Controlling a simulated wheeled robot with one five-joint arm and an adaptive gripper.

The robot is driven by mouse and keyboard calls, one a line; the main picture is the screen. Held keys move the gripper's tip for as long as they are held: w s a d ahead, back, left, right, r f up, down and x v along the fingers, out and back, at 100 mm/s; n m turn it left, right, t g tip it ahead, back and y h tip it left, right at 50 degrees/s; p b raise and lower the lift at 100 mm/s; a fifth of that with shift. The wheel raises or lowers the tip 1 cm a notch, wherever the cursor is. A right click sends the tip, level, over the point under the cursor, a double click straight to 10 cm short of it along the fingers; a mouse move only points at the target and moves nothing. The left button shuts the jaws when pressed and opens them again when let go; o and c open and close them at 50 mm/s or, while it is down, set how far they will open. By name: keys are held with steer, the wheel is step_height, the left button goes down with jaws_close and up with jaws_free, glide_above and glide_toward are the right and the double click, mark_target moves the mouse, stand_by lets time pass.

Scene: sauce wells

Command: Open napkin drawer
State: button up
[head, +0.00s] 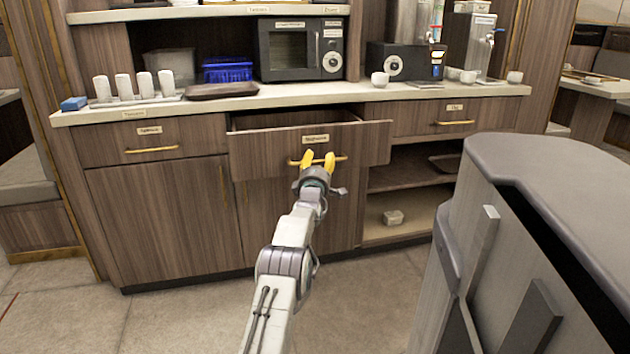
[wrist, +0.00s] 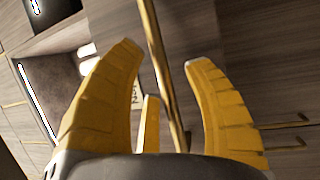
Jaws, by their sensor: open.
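The napkin drawer (head: 270,147) is the middle drawer of the wooden counter unit. It stands pulled out past the drawers on each side, with a dark gap above its front. A small label sits above its brass handle (head: 337,158). My gripper (head: 318,156) is at this handle, with its yellow fingers open. In the wrist view the handle (wrist: 165,75) runs between the spread fingers (wrist: 166,60). I cannot tell whether any finger touches it. The inside of the drawer is mostly hidden by its front.
Shut drawers stand at the left (head: 150,142) and right (head: 440,121). Below the right one are open shelves with a small box (head: 393,217). A microwave (head: 290,50), a blue basket (head: 228,70) and white cups (head: 380,79) stand on the countertop. Floor before the left cabinet is clear.

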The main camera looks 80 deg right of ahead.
steer(key=a+f, duration=0.2)
steer(key=a, duration=0.9)
steer(key=shift+a, duration=0.15)
stand_by(0.4)
steer(key=shift+w, duration=0.1)
stand_by(0.7)
